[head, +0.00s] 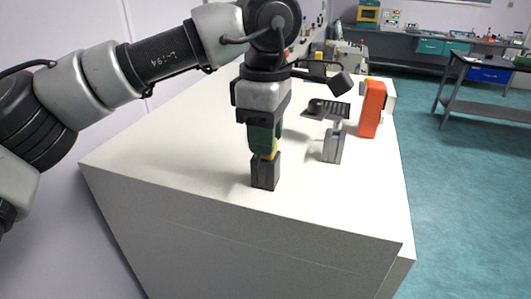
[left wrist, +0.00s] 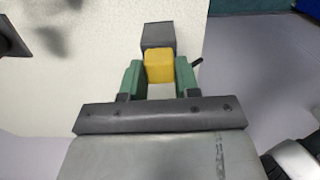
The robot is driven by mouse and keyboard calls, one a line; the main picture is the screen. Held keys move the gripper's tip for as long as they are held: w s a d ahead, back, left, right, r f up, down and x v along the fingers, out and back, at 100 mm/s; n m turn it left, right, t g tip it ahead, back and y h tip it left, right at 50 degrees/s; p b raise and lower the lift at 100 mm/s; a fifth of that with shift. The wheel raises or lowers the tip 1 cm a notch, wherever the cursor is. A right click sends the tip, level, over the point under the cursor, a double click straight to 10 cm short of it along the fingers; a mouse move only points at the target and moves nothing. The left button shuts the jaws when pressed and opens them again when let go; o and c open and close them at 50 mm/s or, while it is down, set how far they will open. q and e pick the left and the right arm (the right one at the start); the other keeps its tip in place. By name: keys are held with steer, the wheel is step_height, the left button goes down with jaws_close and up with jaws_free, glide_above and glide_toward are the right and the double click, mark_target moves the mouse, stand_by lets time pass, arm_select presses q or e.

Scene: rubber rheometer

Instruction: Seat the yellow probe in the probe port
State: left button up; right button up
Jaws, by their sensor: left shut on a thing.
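My left gripper (head: 264,146) points down over the white machine top (head: 190,150), near its front edge. Its green fingers are shut on the yellow probe (head: 269,155), of which only a small strip shows in the head view. In the left wrist view the yellow probe (left wrist: 159,67) sits between the fingertips. A dark grey block (head: 265,173) is directly below the probe and also shows beyond it in the left wrist view (left wrist: 158,35). I cannot tell whether the probe is inside the block, resting on it or joined to it. My right gripper is not in view.
A grey post (head: 333,147) with a dark slotted plate (head: 331,112) stands to the right of the gripper. An orange upright device (head: 372,109) stands behind it at the right edge. The surface left of the gripper is clear. Benches (head: 487,72) stand far back.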

arm_select(q)
steer(key=shift+r, duration=0.25)
steer(key=shift+r+p, duration=0.6)
steer(key=shift+p, duration=0.05)
steer(key=shift+r+p, duration=2.5)
steer(key=shift+r, duration=0.7)
steer(key=shift+f, duration=0.1)
